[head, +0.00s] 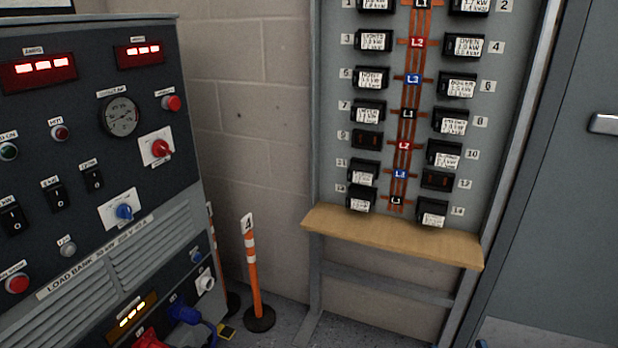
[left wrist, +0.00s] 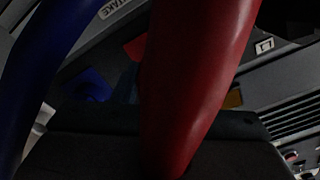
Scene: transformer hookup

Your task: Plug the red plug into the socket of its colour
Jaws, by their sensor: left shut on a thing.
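In the left wrist view a thick red shape (left wrist: 195,75), the red plug or its cable seen very close, runs from the top down to the dark body of my left gripper (left wrist: 150,125). The gripper is shut on it; the fingertips are mostly hidden. Behind it are a small red patch (left wrist: 135,48) and a blue fitting (left wrist: 90,85) on the panel. In the head view a red fitting (head: 149,341) is cut off by the bottom edge, and I cannot tell whether it is plug or socket. My right gripper is not in view.
The load bank (head: 95,282) stands at the left. Beside the red fitting is a blue plug (head: 184,315) with a blue cable (head: 212,328). A blue cable (left wrist: 40,75) crosses the left wrist view. An orange post (head: 253,275) stands near a wooden shelf (head: 390,237) below a breaker board.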

